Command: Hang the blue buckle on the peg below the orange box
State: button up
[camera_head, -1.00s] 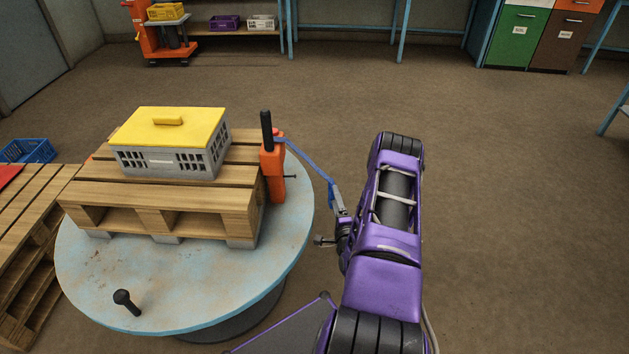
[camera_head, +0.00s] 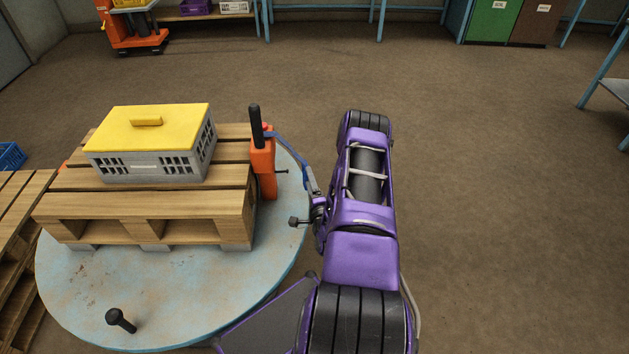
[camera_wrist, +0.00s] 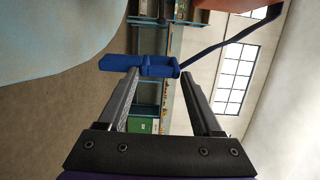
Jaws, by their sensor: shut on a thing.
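The orange box (camera_head: 263,172) stands upright at the right end of the pallet, with a black handle on top. A small dark peg (camera_head: 282,171) sticks out to the right, low on its side. A blue strap (camera_head: 290,147) runs from the top of the box to my gripper (camera_head: 312,188), right of the box. In the wrist view the blue buckle (camera_wrist: 152,66) is at the tips of my gripper (camera_wrist: 159,80), which is shut on it. The strap (camera_wrist: 225,42) leads from it to the upper right. The buckle is apart from the peg.
A grey crate with a yellow lid (camera_head: 150,140) sits on the wooden pallet (camera_head: 150,212) on a round pale-blue table (camera_head: 200,300). A black post (camera_head: 121,319) stands near the table's front left. Open floor lies to the right.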

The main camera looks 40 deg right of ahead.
jog(key=w+a+f, duration=0.1)
jog(key=w+a, duration=0.3)
jog(key=a, duration=0.2)
jog(key=shift+w, duration=0.35)
dwell(0.5)
jog(key=shift+a+f, duration=0.1)
dwell(0.4)
jog(key=o, duration=1.5)
jog(key=p+v, duration=0.3)
jog(key=v, duration=1.4)
jog(key=shift+s, duration=0.2)
